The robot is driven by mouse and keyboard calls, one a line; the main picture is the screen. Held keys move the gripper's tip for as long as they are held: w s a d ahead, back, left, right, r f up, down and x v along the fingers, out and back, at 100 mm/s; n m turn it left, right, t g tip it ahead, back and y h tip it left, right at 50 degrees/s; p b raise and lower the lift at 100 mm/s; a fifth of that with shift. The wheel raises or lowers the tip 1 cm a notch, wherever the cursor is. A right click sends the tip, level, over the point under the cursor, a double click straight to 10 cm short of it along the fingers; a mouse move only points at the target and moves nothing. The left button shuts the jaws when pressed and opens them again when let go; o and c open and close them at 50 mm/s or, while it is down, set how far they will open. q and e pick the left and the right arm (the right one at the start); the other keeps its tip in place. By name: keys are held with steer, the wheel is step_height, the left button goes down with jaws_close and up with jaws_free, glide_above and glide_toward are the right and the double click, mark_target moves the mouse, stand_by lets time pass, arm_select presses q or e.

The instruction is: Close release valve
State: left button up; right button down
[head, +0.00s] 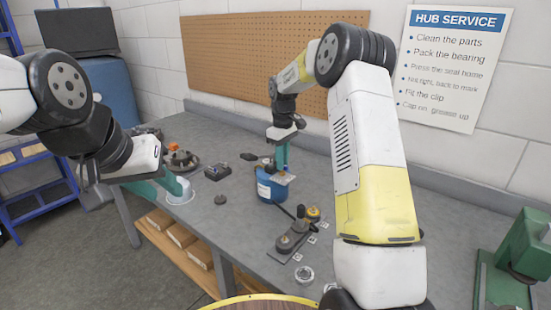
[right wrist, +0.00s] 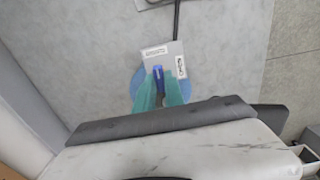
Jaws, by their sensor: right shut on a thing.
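The release valve seems to be the blue lever (right wrist: 158,78) on a grey labelled plate (right wrist: 176,50) atop a blue round container. In the head view this container (head: 268,188) stands mid-bench. My right gripper (head: 281,160) points down over it. In the right wrist view its teal fingertips (right wrist: 160,88) are shut on the blue lever, one on each side. The fingers hide part of the lever and container.
A black fitting with a brass knob (head: 291,236) and a small round part (head: 304,274) lie in front of the container. A dark box (head: 217,167) and a round hub part (head: 181,160) are behind left. A green press (head: 515,260) stands at right.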

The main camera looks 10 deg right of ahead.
steer(key=c, duration=1.4)
jaws_free()
steer(key=shift+c, duration=0.2)
steer(key=shift+r, duration=3.95)
steer(key=s+d+r+m+t, duration=0.1)
steer(key=s+r+m+t, duration=0.1)
steer(key=s+r, duration=0.5)
steer(key=s+r+m+t, duration=0.15)
steer(key=s+r, duration=0.25)
steer(key=s, duration=0.5)
steer(key=s+f+m+t+y, duration=0.2)
steer(key=s+m, duration=0.3)
steer(key=s, duration=1.4)
steer(key=shift+f+t, duration=0.35)
steer(key=shift+f, duration=0.1)
